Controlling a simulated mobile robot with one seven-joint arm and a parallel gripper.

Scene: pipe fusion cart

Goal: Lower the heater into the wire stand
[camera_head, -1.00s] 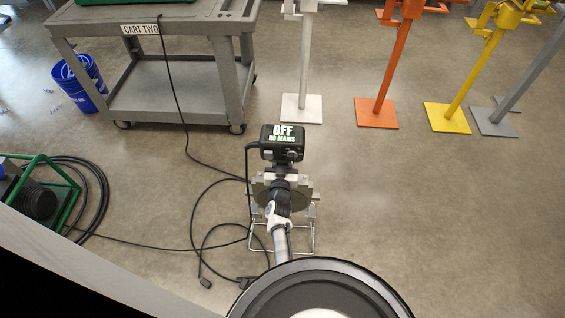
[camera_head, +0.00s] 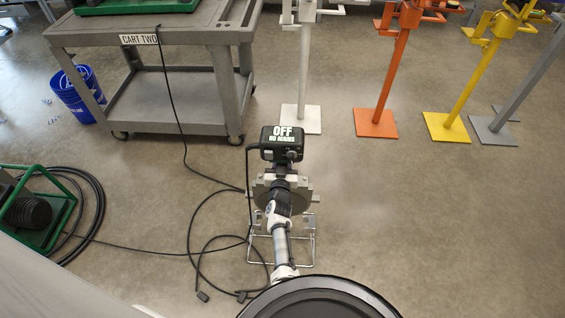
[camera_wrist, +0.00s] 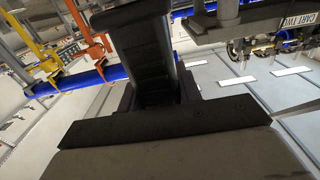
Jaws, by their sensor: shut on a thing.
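The heater (camera_head: 283,143) is a black box marked "OFF NO MAINS", with a round grey plate (camera_head: 261,196) below it in the head view. My gripper (camera_head: 281,178) is shut on the heater's dark handle, which also fills the upper middle of the wrist view (camera_wrist: 140,45). The wire stand (camera_head: 312,252) is a thin bright frame on the floor. It shows just below the plate in the picture, partly hidden behind my arm. The plate overlaps the stand's upper end in view; I cannot tell whether they touch.
A black cable (camera_head: 192,225) runs from the heater and loops on the floor left of the stand. A grey cart (camera_head: 160,90) stands behind left. White, orange and yellow post stands (camera_head: 376,123) are behind right. A green frame (camera_head: 62,215) is at left. Floor to the right is clear.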

